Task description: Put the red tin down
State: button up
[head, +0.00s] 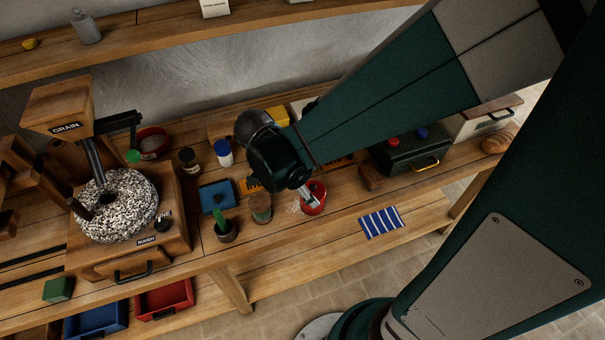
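The red tin (316,208) is in the middle of the head view, over the long wooden workbench, and looks upright. My gripper (308,198) comes down from the upper right, and its grey fingers overlap the tin's upper rim. The dark wrist hides part of that area. I cannot tell whether the fingers are closed on the rim or only beside it. I also cannot tell whether the tin touches the bench top or hangs just above it.
A pale scatter (294,207) and a brown jar (261,207) are left of the tin. A blue-striped cloth (381,222) lies at the front edge. A dark green box (412,152) stands at right, and a stone mill (118,205) at left.

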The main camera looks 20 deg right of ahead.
jog(key=shift+p+v, duration=0.35)
jog(key=shift+v, duration=1.9)
jog(key=shift+r, duration=0.1)
jog(key=s+d+r+n+t+y, duration=0.1)
jog(key=s+r+n+t+y, duration=0.1)
jog(key=r+n, duration=0.5)
jog(key=s+d+r+n+t+y, duration=0.2)
jog(key=r+n+t, duration=0.3)
jog(key=n, duration=0.5)
notch_tip(320, 180, up, 3)
jog(key=shift+d+f, duration=0.2)
